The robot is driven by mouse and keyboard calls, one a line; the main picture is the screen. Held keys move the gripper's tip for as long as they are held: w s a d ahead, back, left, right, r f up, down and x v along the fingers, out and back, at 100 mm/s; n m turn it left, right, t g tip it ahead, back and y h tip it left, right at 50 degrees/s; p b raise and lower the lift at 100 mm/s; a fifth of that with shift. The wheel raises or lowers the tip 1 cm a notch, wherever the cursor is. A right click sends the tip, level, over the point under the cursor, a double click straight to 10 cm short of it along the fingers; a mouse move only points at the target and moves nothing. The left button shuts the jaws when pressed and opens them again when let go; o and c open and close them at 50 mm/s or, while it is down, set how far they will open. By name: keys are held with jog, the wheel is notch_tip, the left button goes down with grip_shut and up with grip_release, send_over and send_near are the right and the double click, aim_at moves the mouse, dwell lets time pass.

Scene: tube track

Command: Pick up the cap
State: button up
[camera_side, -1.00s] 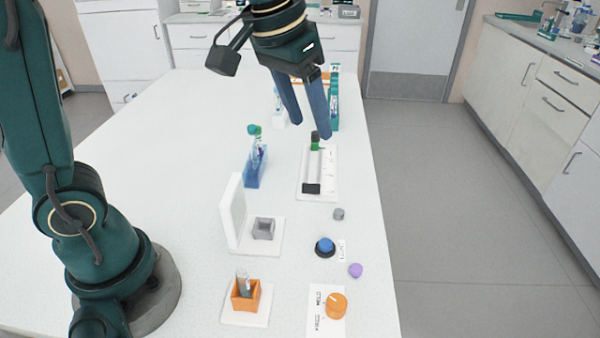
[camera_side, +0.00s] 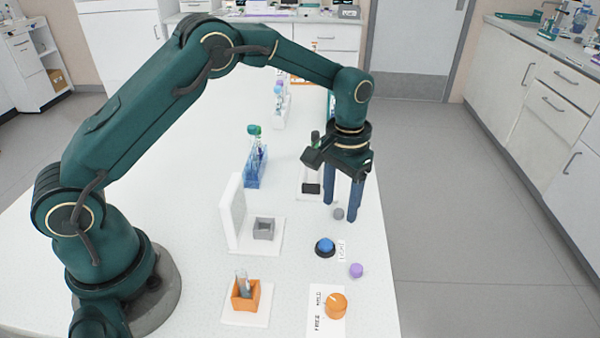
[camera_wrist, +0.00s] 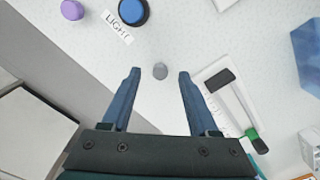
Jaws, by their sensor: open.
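A small round grey cap (camera_side: 338,214) lies on the white table near its right edge. In the wrist view the grey cap (camera_wrist: 160,71) shows between the two blue fingertips, with a gap on both sides. My gripper (camera_side: 340,211) is open, points down and holds nothing; its fingertips also show in the wrist view (camera_wrist: 158,73). How high the tips are above the table is hard to tell. A purple cap-like piece (camera_side: 356,270) lies nearer the camera and also shows in the wrist view (camera_wrist: 72,10).
A blue button on a black base (camera_side: 325,247) stands close by, with a LIGHT label (camera_side: 342,250). A white plate with a dark-ended, green-capped piece (camera_side: 311,188) lies behind the gripper. A grey square holder (camera_side: 263,228), orange holder (camera_side: 245,294) and orange knob (camera_side: 336,305) are nearer.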

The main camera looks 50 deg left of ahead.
jog(key=shift+f, duration=0.7)
grip_shut()
jog(key=shift+r, duration=0.1)
